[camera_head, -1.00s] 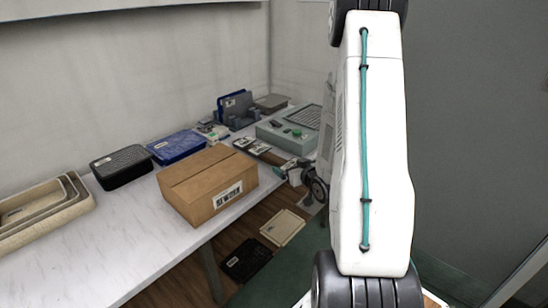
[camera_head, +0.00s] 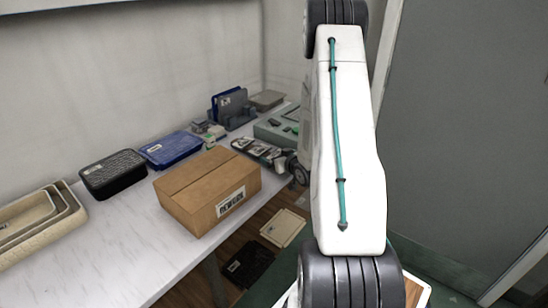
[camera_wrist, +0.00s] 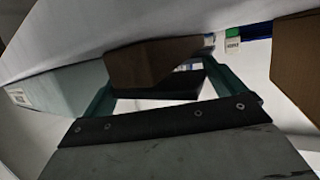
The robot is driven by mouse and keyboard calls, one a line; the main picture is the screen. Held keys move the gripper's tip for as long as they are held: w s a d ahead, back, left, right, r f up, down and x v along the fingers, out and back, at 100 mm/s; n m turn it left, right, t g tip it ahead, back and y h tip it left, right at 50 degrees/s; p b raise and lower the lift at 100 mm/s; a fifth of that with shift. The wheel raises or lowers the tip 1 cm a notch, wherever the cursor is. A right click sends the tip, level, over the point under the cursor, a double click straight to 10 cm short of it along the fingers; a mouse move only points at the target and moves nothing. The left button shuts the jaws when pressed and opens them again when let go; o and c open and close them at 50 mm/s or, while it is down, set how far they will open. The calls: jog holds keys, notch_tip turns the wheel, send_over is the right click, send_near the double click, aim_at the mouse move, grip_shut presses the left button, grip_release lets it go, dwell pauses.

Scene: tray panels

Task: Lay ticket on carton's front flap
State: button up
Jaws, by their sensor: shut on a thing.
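The closed brown carton (camera_head: 205,190) stands on the white table, with a white printed label on its near right face. In the head view my gripper is mostly hidden by my arm, to the right of the carton. In the wrist view my gripper (camera_wrist: 158,78) shows teal fingers on both sides of a brown piece, apparently the ticket (camera_wrist: 150,60); its outline is dark and unclear. A larger brown surface at the right edge looks like the carton (camera_wrist: 297,60), apart from the fingers. I cannot make out a front flap.
Beige nested trays (camera_head: 45,222), a black basket (camera_head: 113,174) and a blue tray (camera_head: 170,150) line the table left of and behind the carton. A grey-green box (camera_head: 275,130) stands farther back. Below the table edge lie a cream tray (camera_head: 283,228) and a black one (camera_head: 248,266).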

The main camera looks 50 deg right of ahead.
jog(key=shift+w+f, duration=0.1)
jog(key=shift+f, duration=0.1)
jog(key=shift+f, duration=0.2)
jog(key=o, duration=0.6)
